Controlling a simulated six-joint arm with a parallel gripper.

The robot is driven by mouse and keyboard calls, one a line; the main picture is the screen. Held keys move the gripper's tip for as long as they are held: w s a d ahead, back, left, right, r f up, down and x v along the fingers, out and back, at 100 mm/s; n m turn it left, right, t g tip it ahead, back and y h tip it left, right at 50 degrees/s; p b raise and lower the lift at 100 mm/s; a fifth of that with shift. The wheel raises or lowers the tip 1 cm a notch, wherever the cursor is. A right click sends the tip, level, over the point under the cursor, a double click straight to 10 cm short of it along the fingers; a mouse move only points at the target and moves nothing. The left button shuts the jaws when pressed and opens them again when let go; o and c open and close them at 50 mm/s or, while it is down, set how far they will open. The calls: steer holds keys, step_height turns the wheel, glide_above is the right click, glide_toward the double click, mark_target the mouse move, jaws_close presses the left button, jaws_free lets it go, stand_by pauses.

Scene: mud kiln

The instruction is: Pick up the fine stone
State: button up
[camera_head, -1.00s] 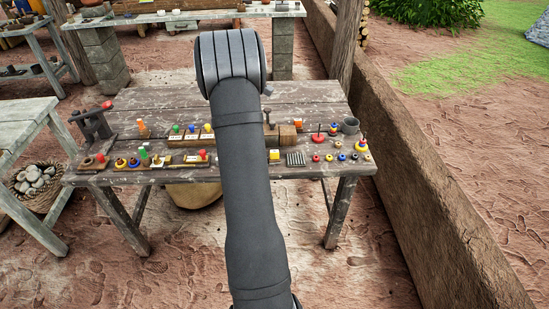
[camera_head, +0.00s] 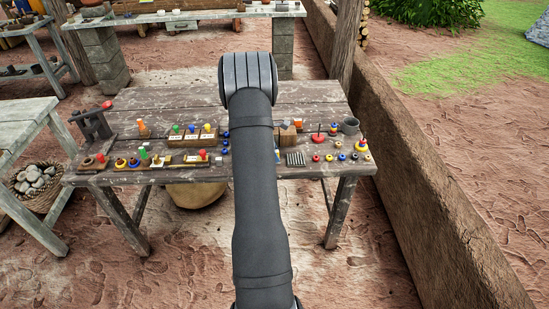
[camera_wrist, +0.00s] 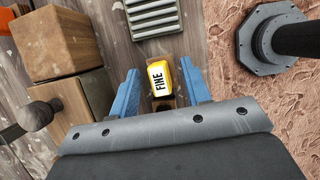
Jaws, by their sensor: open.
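The fine stone (camera_wrist: 162,78) is a small yellow block with a white face lettered FINE. In the wrist view it lies between the two blue fingers of my open gripper (camera_wrist: 159,68). I cannot tell how far above the bench the fingertips are. In the head view my arm hides nearly all of the stone and the gripper.
A grey ribbed plate (camera_wrist: 152,12) lies just beyond the stone. Wooden blocks (camera_wrist: 60,42) and a round-headed tool (camera_wrist: 33,116) stand to the left.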

steer(key=shift+f, duration=0.25)
jaws_close()
steer(key=shift+r, duration=0.2)
steer(key=shift+r, duration=0.25)
steer(key=r, duration=0.2)
steer(key=d+r, duration=0.1)
steer(key=r, duration=0.1)
steer(key=shift+s, duration=0.2)
steer(key=s+d+r, duration=0.6)
steer(key=d, duration=0.2)
steer(key=shift+s+d, duration=0.15)
steer(key=shift+d, duration=0.2)
steer(key=shift+r, duration=0.1)
